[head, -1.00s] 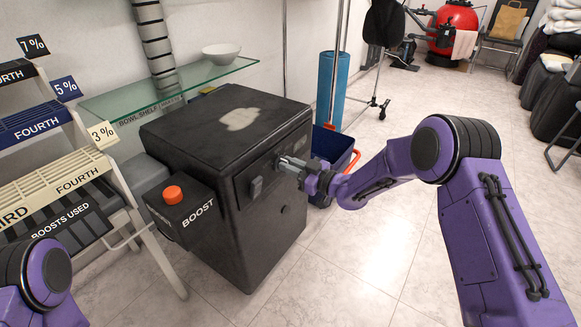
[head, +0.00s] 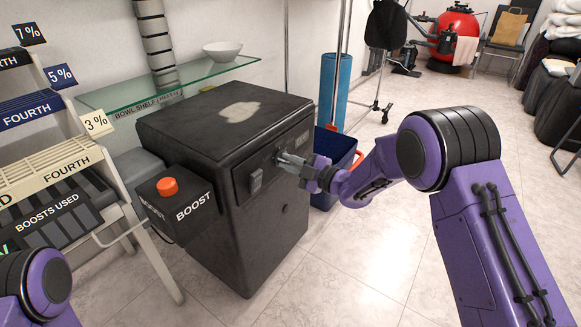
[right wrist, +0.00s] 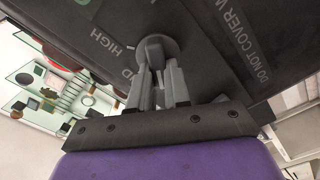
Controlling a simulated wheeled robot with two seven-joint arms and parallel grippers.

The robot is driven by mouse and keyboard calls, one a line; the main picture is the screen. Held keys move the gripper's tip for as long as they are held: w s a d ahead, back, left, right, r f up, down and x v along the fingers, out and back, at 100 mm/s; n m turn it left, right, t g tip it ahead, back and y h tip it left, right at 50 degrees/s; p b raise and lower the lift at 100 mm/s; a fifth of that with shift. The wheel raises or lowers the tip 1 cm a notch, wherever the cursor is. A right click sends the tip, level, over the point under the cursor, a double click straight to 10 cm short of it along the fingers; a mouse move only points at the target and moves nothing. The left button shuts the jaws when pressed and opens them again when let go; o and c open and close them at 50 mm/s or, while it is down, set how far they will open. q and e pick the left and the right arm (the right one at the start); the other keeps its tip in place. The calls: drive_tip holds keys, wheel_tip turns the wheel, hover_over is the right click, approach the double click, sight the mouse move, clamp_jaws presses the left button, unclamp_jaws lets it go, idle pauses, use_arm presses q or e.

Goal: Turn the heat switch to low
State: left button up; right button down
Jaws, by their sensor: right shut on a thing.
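The heater is a black box (head: 228,152) standing on the floor. A round dark knob (right wrist: 158,47) sits on its front panel, with the word HIGH beside it in the right wrist view; I take it as the heat switch. My right gripper (head: 281,158) reaches the upper front of the box in the head view. Its fingers (right wrist: 158,85) are shut on the knob's grip in the right wrist view. Which mark the knob points to is unclear, and the fingers hide part of it. My left gripper is out of view; only part of my left arm shows.
A boost box with a red-orange button (head: 168,187) is on the heater's left side. A glass shelf (head: 150,92) with a white bowl (head: 222,51) is behind it. A blue bin (head: 333,165) stands to the right. A rack (head: 85,170) is at the left.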

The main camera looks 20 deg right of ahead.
drive_tip(key=shift+f+n, duration=0.1)
drive_tip(key=shift+n, duration=0.4)
drive_tip(key=c, duration=1.1)
unclamp_jaws()
drive_tip(key=p+v, duration=0.1)
drive_tip(key=v, duration=0.9)
drive_tip(key=shift+s+d, duration=0.25)
drive_tip(key=shift+s, duration=0.05)
